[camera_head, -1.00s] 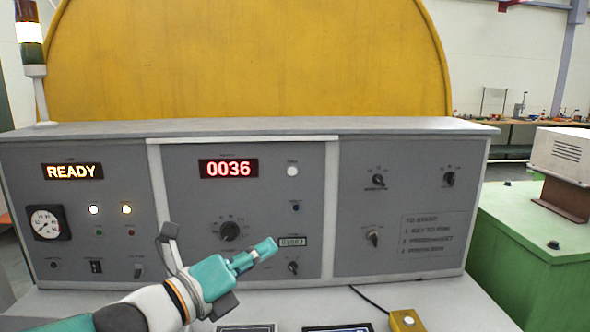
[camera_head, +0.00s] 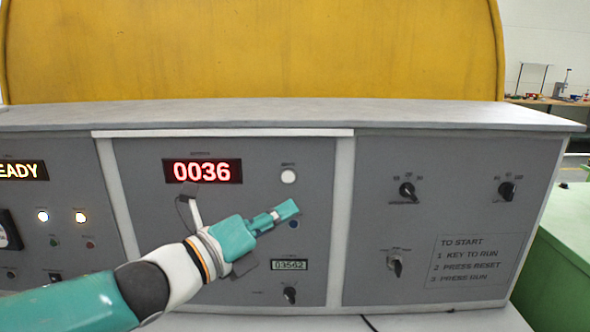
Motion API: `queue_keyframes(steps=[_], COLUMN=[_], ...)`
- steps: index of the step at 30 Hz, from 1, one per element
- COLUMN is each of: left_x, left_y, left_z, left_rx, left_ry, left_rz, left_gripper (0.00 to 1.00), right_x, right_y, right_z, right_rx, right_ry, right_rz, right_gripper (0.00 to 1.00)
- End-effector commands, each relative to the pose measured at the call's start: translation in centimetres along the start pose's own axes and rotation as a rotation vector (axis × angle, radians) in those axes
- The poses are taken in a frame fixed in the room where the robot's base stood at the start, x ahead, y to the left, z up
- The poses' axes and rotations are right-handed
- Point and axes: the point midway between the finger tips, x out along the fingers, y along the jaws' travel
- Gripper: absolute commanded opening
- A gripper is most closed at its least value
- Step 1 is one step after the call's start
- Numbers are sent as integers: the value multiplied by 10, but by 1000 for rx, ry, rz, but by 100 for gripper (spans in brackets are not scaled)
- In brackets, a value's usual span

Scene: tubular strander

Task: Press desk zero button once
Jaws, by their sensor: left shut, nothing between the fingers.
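The grey control desk (camera_head: 230,150) fills the view. On its middle panel, a red display (camera_head: 202,171) reads 0036. A white round button (camera_head: 288,176) is to its right, with a small label that I cannot read. A dark blue button (camera_head: 294,224) is lower down, and its label is also unclear. My left gripper (camera_head: 287,211) is shut and empty. Its fingertips appear between the two buttons, below the white one and just above the blue one. I cannot tell whether they touch the panel. My right gripper is not in view.
A small counter display (camera_head: 289,265) and a rotary switch (camera_head: 289,294) are below the gripper. The right panel has several knobs and a printed start list (camera_head: 465,262). A lit READY display (camera_head: 22,171) is at the left. A yellow guard (camera_head: 250,50) rises behind.

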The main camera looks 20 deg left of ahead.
Motion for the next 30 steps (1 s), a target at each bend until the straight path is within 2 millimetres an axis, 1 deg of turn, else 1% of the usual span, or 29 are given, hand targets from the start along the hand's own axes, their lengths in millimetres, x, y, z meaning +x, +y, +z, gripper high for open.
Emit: queue_keyframes(steps=[14,20,30], left_x=[2,13,43], left_y=[2,9,32], left_z=[2,11,35], left_rx=[-1,-2,-2], left_ry=[-1,0,-2], left_rz=[3,6,6], left_gripper=[0,0,0], right_x=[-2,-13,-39], right_y=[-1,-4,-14], right_z=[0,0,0], right_rx=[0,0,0], right_ry=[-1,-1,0], right_rz=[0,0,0], right_gripper=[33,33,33])
